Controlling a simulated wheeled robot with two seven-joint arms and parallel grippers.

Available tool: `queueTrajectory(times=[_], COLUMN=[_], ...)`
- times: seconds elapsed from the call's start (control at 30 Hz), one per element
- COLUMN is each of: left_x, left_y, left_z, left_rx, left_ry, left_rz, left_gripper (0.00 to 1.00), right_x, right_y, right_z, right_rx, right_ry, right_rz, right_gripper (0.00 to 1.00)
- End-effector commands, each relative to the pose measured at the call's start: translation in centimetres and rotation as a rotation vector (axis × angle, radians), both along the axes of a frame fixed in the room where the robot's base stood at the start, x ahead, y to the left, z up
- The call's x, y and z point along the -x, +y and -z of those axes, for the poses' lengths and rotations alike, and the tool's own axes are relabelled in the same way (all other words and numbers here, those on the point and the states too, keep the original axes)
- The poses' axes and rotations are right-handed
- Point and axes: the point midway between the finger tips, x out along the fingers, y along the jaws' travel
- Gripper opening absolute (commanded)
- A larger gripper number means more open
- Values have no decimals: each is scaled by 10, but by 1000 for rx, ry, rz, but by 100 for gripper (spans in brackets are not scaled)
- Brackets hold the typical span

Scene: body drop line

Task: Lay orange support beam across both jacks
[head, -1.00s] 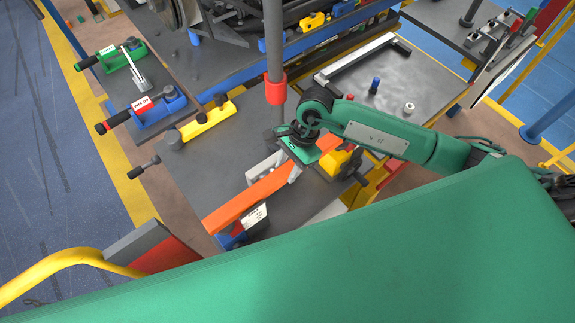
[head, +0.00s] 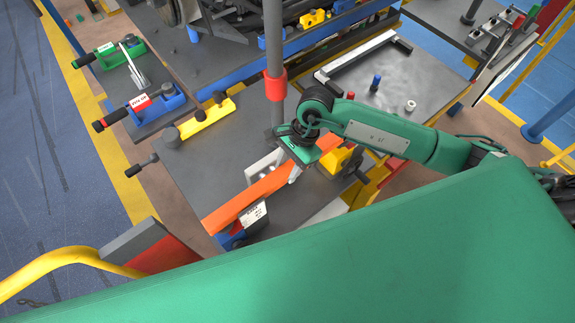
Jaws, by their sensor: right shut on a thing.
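The orange support beam (head: 246,196) lies slanted over the dark table at centre, from lower left up to the right. My right gripper (head: 296,172) is shut on the beam near its right end, reaching from above. A blue jack (head: 229,240) with a white label shows under the beam's left end. A yellow jack (head: 338,161) stands by its right end, partly hidden by my gripper. I cannot tell whether the beam touches either jack. My left gripper is not in view.
A grey vertical post (head: 274,50) with a red collar (head: 275,87) stands just behind the beam. A yellow block (head: 207,119) sits at the table's far left edge. A grey tray table (head: 425,84) with a U-shaped bar is at upper right. My green body covers the lower right.

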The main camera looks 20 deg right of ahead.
Motion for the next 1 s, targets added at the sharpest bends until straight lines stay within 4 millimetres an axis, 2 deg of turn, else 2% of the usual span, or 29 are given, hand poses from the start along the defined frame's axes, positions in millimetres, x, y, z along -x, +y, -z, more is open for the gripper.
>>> queueTrajectory(times=[0.37,0.4,0.5,0.8,1.0], left_x=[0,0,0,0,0], left_y=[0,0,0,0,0], left_z=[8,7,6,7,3], left_rx=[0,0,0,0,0], left_ry=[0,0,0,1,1], left_rz=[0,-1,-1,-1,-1], left_gripper=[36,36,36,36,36], right_x=[-1,0,0,0,0], right_y=[0,0,0,0,0], right_z=[5,4,4,6,-5], right_rx=[-2,-2,-2,1,1], right_ry=[-2,-2,-2,1,0], right_rz=[0,0,0,1,0], right_gripper=[0,42,62,62,62])
